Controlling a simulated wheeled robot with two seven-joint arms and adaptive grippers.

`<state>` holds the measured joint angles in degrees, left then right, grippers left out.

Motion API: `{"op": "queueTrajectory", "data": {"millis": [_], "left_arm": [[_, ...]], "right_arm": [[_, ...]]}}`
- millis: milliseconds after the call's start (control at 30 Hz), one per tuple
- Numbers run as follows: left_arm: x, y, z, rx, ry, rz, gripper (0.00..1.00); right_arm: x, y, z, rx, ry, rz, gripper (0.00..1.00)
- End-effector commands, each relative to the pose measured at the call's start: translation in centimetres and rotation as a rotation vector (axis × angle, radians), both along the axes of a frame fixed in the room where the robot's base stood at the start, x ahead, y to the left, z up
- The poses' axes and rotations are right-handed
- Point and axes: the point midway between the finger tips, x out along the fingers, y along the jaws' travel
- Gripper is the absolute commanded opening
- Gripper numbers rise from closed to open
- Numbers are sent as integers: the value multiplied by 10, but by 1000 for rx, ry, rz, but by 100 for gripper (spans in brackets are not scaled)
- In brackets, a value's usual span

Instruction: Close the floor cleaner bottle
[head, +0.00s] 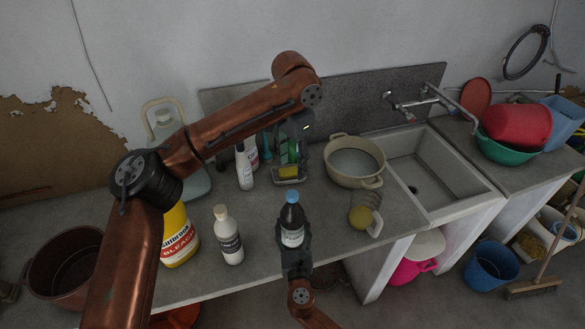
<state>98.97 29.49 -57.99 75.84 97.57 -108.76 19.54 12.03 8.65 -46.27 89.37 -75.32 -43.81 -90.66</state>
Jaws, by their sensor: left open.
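A dark bottle with a blue cap (292,222) stands upright near the counter's front edge; it appears to be the floor cleaner, but its label is too small to read. The blue cap sits on its top; I cannot tell how tight it is. My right gripper (293,246) comes from the front with its fingers around the bottle's lower part. My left gripper (299,131) is open, above and behind the bottle, near the sponge holder and apart from the cap. Its fingertips are dark and partly hard to make out.
A white bottle (229,238) and a yellow bleach bottle (178,240) stand to the left, the latter partly behind my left arm. A beige pot (354,163), a sink (432,178) and a yellow-green item with a wire whisk (362,216) lie right.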

Motion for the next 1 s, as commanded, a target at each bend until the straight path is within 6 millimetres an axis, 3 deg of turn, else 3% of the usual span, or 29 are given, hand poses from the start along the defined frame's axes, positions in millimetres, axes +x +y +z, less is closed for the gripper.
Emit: {"op": "queueTrajectory", "data": {"millis": [167,200,500,833,1000], "left_arm": [[0,0,0,0,0,0,46],[0,0,0,0,0,0,46],[0,0,0,1,1,0,46],[0,0,-1,0,0,0,46],[0,0,-1,0,0,0,46]], "right_arm": [[0,0,0,1,1,0,0],[0,0,0,1,1,0,57],[0,0,0,0,0,0,76],[-4,0,-1,0,1,0,76],[-28,-3,-1,3,2,0,76]]}}
